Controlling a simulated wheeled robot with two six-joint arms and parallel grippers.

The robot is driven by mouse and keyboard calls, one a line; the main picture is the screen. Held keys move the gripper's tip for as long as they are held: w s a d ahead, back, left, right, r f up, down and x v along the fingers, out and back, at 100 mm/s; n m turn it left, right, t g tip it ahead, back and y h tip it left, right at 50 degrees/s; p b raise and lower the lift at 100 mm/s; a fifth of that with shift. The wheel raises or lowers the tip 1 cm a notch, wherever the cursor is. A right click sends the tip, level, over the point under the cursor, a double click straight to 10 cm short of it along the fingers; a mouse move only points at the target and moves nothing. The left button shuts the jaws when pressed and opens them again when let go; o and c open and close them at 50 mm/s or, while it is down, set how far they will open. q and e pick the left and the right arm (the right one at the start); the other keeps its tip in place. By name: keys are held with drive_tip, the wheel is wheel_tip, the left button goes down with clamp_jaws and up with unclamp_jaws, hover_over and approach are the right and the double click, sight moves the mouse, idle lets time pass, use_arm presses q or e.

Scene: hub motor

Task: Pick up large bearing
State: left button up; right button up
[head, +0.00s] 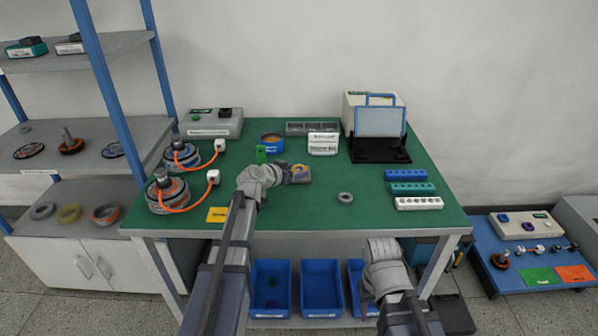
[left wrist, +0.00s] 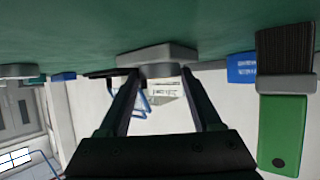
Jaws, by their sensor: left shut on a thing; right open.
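A grey ring-shaped bearing (head: 345,197) lies flat on the green table, right of my left gripper and apart from it. My left gripper (head: 298,173) is low over the middle of the table. In the left wrist view, its two fingers (left wrist: 160,76) are closed on a low grey piece (left wrist: 158,54) at the tabletop. I cannot tell whether this piece is the large bearing. Small purple and yellow bits show by the fingertips in the head view. My right gripper (head: 378,290) is open and empty, in front of the table's edge.
Two motor assemblies with orange cables (head: 167,193) stand on the left of the table (head: 320,215). A brush with a green handle (left wrist: 282,130) is close beside my left gripper. Connector strips (head: 418,203) lie on the right. Blue bins (head: 321,290) sit below.

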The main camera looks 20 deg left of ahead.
use_arm(q)
drive_tip(key=c, duration=0.6)
drive_tip(key=shift+r, duration=0.1)
